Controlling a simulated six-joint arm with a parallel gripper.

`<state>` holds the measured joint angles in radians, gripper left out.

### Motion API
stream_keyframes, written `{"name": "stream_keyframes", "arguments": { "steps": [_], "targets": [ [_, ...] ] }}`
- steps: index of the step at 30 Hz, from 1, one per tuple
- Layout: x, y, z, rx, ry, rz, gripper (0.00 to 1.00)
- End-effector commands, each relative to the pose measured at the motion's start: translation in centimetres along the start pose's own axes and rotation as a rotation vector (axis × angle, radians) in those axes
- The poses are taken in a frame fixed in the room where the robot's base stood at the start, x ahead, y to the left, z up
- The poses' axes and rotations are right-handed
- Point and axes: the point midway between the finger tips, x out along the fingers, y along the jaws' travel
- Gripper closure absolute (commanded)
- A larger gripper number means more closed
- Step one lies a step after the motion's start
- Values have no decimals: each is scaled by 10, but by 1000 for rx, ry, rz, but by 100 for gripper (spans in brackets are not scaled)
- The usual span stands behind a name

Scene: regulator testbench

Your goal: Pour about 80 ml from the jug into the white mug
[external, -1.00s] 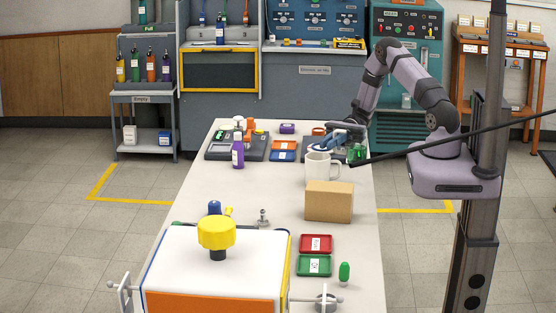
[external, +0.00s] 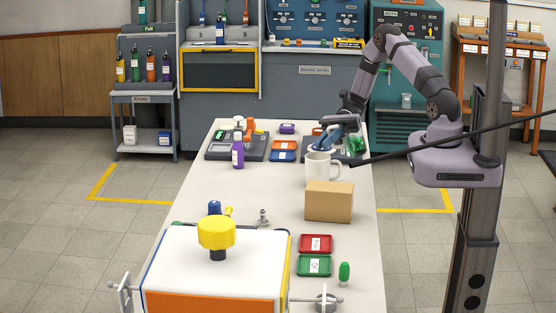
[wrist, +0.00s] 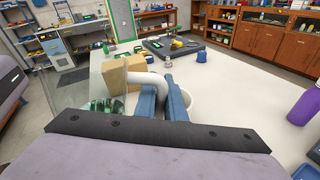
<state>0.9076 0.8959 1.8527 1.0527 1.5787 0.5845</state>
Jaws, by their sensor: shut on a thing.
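My gripper (external: 322,146) has blue fingers just above and behind the mug's rim. No stream is visible.
A cardboard box (external: 328,203) stands just in front of the mug. A purple bottle (external: 238,153) stands to the left. Red (external: 316,243) and green (external: 314,266) trays lie nearer the front.

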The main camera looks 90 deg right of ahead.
Motion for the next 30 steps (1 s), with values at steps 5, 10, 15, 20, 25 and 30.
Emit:
{"name": "stream_keyframes", "arguments": {
  "steps": [5, 10, 15, 20, 25, 30],
  "targets": [
    [4, -4, 0, 86, 77, 1, 100],
    [8, -9, -6, 168, 151, -2, 100],
    [11, -12, -5, 251, 224, -2, 100],
    [8, -8, 5, 328, 291, -5, 100],
    [4, -4, 6, 413, 364, -5, 100],
    [0, 0, 2, 481, 423, -7, 100]
  ]
}}
